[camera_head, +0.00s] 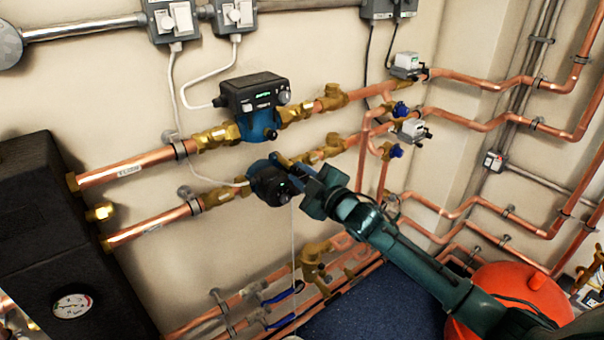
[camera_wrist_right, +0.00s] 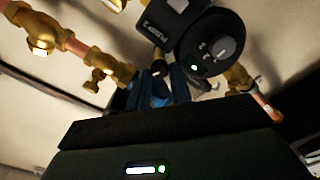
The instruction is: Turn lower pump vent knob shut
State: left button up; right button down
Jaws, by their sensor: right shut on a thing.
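The lower pump (camera_head: 270,186) is a dark round head on a blue body in the lower copper line. In the right wrist view its black head (camera_wrist_right: 205,45) shows a grey dial, a green light and a "PUMP 2" label. My right gripper (camera_head: 292,168) reaches in from the lower right and is at the pump's right side. In the wrist view its fingers (camera_wrist_right: 160,88) are shut just beneath the pump head, on a small part that looks like the vent knob. The fingers hide most of the knob, so its angle cannot be told. My left gripper is not in view.
The upper pump (camera_head: 254,100) sits above on a parallel copper pipe. A black box with a gauge (camera_head: 72,305) stands at the left. Blue-handled valves (camera_head: 396,150) are to the right of the gripper. A red tank (camera_head: 515,295) is at the lower right, below my arm.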

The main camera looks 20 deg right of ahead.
jog(key=n, duration=0.5)
jog(key=shift+n, duration=0.4)
jog(key=shift+f, duration=0.1)
dwell(0.3)
jog(key=c, duration=1.3)
grip_release()
jog(key=shift+o, duration=0.2)
jog(key=b+v, duration=0.2)
jog(key=v, duration=1.1)
jog(key=shift+s, duration=0.1)
